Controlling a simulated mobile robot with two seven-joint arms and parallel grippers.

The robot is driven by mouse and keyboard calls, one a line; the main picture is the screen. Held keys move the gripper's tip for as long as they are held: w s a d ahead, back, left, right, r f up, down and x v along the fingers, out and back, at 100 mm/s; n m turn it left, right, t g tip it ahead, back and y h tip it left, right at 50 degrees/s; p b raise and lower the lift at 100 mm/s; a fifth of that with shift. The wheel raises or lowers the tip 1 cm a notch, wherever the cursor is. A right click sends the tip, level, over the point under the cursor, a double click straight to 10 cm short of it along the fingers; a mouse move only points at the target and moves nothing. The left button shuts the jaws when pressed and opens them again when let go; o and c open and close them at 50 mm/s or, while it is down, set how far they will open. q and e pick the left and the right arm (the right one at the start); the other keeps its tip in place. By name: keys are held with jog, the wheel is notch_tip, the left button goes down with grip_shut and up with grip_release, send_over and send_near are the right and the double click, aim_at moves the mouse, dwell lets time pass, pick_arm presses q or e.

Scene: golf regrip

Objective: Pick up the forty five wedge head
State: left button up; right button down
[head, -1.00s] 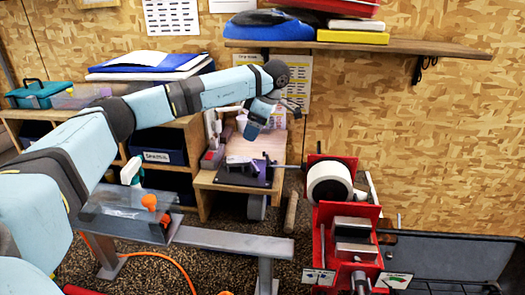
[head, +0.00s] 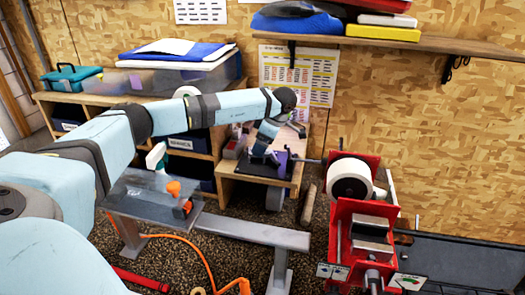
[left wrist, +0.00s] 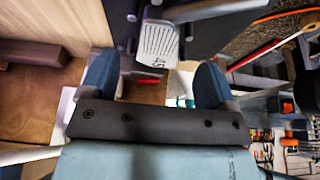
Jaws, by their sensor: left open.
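The wedge head (left wrist: 158,40), a grey grooved face marked "45", shows at the top middle of the left wrist view. It lies just beyond and between the fingertips of my left gripper (left wrist: 155,76), which is open, with no contact visible. In the head view my left gripper (head: 264,143) reaches down over a dark plate (head: 262,168) on the small wooden bench (head: 228,179). The wedge head is hidden there behind the gripper, or too small to make out. My right gripper is in neither view.
A purple block (head: 283,166) stands on the dark plate beside the gripper. A red machine with a white tape roll (head: 350,178) stands to the right. A grey metal stand (head: 250,230) is in front, with an orange hose (head: 195,250) on the floor. A wooden shelf (head: 400,43) is above.

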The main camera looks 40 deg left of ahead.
pick_arm(q)
jog(key=shift+x, duration=1.2)
jog(key=c, duration=1)
jog(key=shift+r, duration=0.1)
